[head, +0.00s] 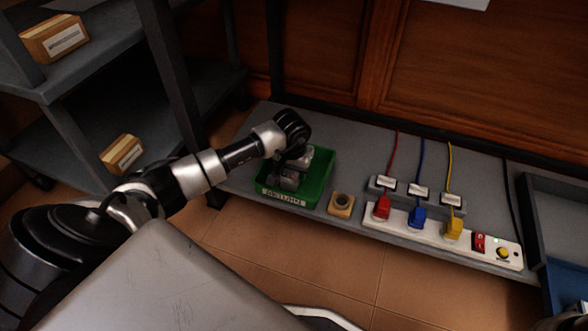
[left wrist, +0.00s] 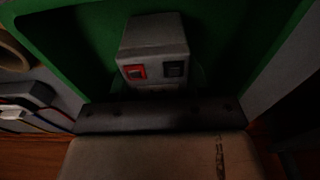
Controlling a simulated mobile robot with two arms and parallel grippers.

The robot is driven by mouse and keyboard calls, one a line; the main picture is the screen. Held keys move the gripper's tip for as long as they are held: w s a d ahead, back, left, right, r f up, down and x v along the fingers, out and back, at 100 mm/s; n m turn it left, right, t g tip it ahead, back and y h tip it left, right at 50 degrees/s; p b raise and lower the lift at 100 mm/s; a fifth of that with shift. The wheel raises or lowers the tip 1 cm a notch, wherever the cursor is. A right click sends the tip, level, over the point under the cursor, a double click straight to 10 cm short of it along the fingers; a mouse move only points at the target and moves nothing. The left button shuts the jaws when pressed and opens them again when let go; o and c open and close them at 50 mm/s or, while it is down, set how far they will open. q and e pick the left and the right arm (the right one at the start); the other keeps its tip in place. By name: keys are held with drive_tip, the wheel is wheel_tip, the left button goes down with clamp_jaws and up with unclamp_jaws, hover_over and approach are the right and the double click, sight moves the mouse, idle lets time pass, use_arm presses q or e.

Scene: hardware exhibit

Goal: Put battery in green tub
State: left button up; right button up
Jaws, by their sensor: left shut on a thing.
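The green tub (head: 322,178) stands on the grey bench, with a white label on its front. My left gripper (head: 292,165) reaches down into the tub and is shut on the battery. The battery (left wrist: 153,38) is a grey block with a red and a black terminal, seen in the left wrist view with green tub walls (left wrist: 75,45) around it. In the head view the gripper mostly covers it. I cannot tell whether the battery touches the tub's floor.
A small tan block with a round hole (head: 341,204) sits just right of the tub. Further right is a white power strip (head: 400,226) with red, blue and yellow plugs and cords. Shelves with cardboard boxes (head: 55,38) stand at left. A grey tray (head: 560,200) is at far right.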

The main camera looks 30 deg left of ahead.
use_arm(q)
drive_tip(key=shift+f+b, duration=0.35)
drive_tip(key=shift+f, duration=0.1)
idle(0.3)
drive_tip(key=o, duration=1.4)
